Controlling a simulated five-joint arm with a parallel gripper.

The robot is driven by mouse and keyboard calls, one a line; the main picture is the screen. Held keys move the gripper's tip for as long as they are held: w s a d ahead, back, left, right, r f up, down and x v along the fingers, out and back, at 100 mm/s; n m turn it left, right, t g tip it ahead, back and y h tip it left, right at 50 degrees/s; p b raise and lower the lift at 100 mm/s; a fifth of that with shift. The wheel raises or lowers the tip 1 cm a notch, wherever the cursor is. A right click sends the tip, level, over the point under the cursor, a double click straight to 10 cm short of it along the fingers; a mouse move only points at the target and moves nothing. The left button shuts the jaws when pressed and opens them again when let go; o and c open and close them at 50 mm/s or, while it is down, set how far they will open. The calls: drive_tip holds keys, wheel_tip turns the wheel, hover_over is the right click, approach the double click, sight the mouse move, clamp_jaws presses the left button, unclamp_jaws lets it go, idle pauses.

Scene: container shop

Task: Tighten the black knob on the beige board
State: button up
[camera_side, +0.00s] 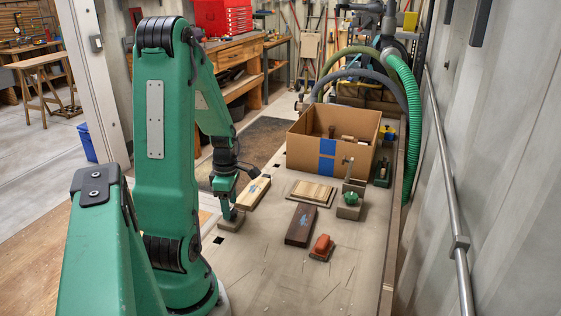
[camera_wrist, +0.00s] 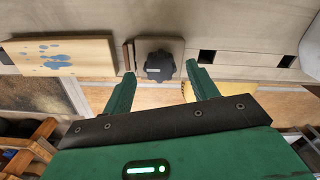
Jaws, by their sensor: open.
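The black knob (camera_wrist: 160,66) is a dark, lobed knob on a small square beige board (camera_wrist: 178,45) in the wrist view. My gripper (camera_wrist: 161,70) is open, with one green finger on each side of the knob in the picture and the tips close to it. I cannot tell whether either finger touches it. In the side view, my gripper (camera_side: 228,210) points down at the beige board (camera_side: 233,225) on the bench beside my arm. The knob is hidden there by my gripper.
A blue-stained wood block (camera_side: 256,190) lies close behind my gripper. Stacked slats (camera_side: 312,193), a dark brown block (camera_side: 302,225), an orange-red tool (camera_side: 321,247) and a green knob (camera_side: 351,198) lie to the right. A cardboard box (camera_side: 305,158) stands behind. The front bench is clear.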

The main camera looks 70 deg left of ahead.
drive_tip(key=shift+f, duration=0.8)
drive_tip(key=shift+c, duration=0.5)
drive_tip(key=c, duration=0.9)
